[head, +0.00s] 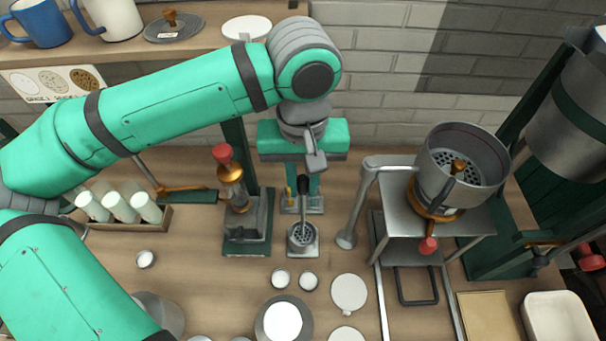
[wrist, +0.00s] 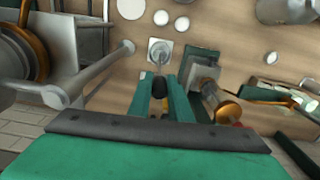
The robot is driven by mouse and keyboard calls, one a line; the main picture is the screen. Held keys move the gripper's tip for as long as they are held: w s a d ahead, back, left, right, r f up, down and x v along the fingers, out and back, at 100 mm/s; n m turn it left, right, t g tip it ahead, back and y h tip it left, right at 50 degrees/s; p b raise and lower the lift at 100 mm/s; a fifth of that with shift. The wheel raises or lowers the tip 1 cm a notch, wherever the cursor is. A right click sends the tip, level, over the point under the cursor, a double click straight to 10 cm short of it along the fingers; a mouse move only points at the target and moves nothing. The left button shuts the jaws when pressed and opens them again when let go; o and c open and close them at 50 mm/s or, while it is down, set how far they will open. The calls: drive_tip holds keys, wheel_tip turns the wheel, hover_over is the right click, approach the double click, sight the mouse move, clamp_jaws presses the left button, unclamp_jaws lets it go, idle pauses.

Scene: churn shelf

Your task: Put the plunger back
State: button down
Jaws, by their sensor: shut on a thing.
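The plunger (head: 303,188) has a dark handle and a thin metal shaft. It stands nearly upright, its lower end at a small pale square base with a round, perforated-looking top (head: 301,236). In the wrist view the dark handle end (wrist: 159,88) shows between the teal fingers, with the base (wrist: 160,48) beyond it. My gripper (head: 304,194) is shut on the plunger's handle from above. I cannot tell whether the plunger's lower end is seated in the base or just above it.
A stand with a red knob and brass cylinder (head: 232,190) is close on the left. A metal spout pipe (head: 347,238) and a perforated pot (head: 462,165) stand on the right. Small white cups (head: 281,278) and a round bowl (head: 284,320) lie in front. A wall shelf (head: 200,20) is behind.

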sight(303, 195)
drive_tip(key=shift+f, duration=1.9)
drive_tip(key=c, duration=1.5)
unclamp_jaws()
drive_tip(key=shift+c, duration=0.2)
wheel_tip(303, 195, up, 11)
drive_tip(key=shift+f, duration=0.1)
